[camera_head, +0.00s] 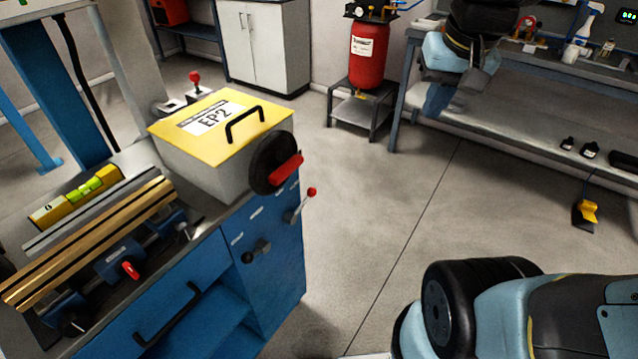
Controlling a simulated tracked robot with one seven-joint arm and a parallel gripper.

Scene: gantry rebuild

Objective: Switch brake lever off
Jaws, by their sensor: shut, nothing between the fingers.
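Several levers show on and around the blue cabinet (275,290), and I cannot read which one is the brake lever. A metal lever with a red ball end (312,191) sticks out from the cabinet's right face, tilted up and right. Above is a black handwheel (272,163) with a red handle (287,168). Another red-ball lever (195,77) stands upright behind the yellow-topped box (180,152). My arm shows at the lower right, away from these levers. I cannot make out my gripper's fingers.
A levelling tool (75,197) and brass rail (95,240) lie on the cabinet's left top. A red tank (368,55) on a stand (365,105) is at the back. A workbench (500,120) stands right. The floor between is clear.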

